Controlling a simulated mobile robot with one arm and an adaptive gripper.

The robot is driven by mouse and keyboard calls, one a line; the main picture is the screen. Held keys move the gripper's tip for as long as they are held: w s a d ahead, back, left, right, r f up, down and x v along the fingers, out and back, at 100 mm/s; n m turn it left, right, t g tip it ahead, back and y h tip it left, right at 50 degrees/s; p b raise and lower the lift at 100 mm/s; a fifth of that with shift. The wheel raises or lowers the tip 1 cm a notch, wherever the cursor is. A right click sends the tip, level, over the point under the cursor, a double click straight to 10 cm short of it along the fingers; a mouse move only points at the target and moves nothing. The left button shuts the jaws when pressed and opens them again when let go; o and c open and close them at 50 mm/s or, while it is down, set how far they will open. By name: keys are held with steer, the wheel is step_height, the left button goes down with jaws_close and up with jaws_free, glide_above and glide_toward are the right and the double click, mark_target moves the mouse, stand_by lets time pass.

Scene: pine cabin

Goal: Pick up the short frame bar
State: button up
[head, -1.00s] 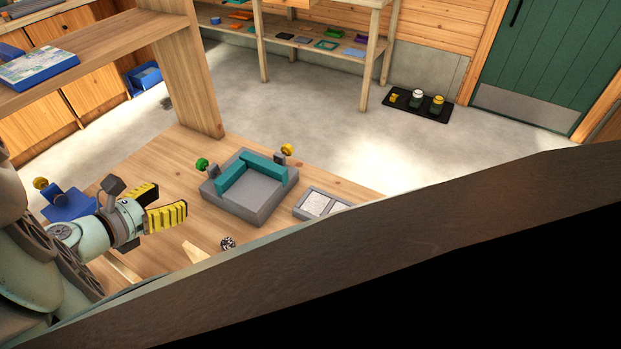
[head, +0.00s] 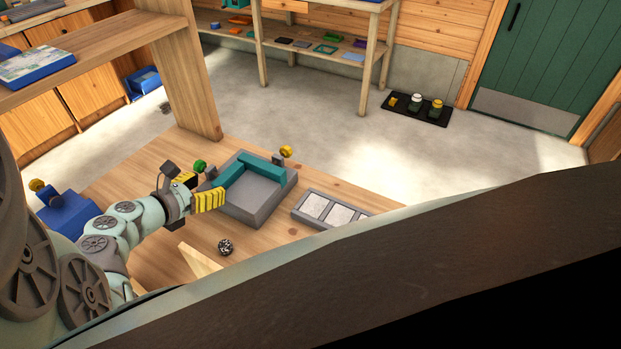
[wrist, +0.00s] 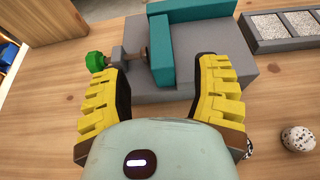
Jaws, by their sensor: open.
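Two teal bars lie in an L on the grey fixture block (head: 258,204). The left bar (head: 232,176) looks like the shorter one; the other bar (head: 265,172) runs along the back edge. In the wrist view the left bar (wrist: 160,50) is just beyond my fingertips, with the other bar (wrist: 195,11) behind it. My gripper (head: 208,189) is open and empty at the block's left side. In the wrist view its yellow-padded fingers (wrist: 162,70) are spread, with the left bar and a clamp screw with a green knob (wrist: 96,61) ahead of them.
A yellow-knobbed clamp (head: 284,154) stands at the block's back right. A grey tray with pale panels (head: 297,213) is to the right. A speckled ball (head: 225,247) and a wooden piece (head: 200,262) lie in front. A blue object (head: 67,214) is at left. A wooden post (head: 196,90) stands behind.

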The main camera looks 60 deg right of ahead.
mark_target(223, 178)
steer(key=shift+s+r+x, duration=0.1)
steer(key=shift+r+x, duration=0.05)
steer(key=shift+x, duration=1.2)
steer(key=shift+s+r+x, duration=0.1)
steer(key=shift+r+x, duration=0.1)
steer(key=shift+x, duration=1.1)
steer(key=shift+d, duration=0.15)
steer(key=shift+w, duration=0.1)
jaws_close()
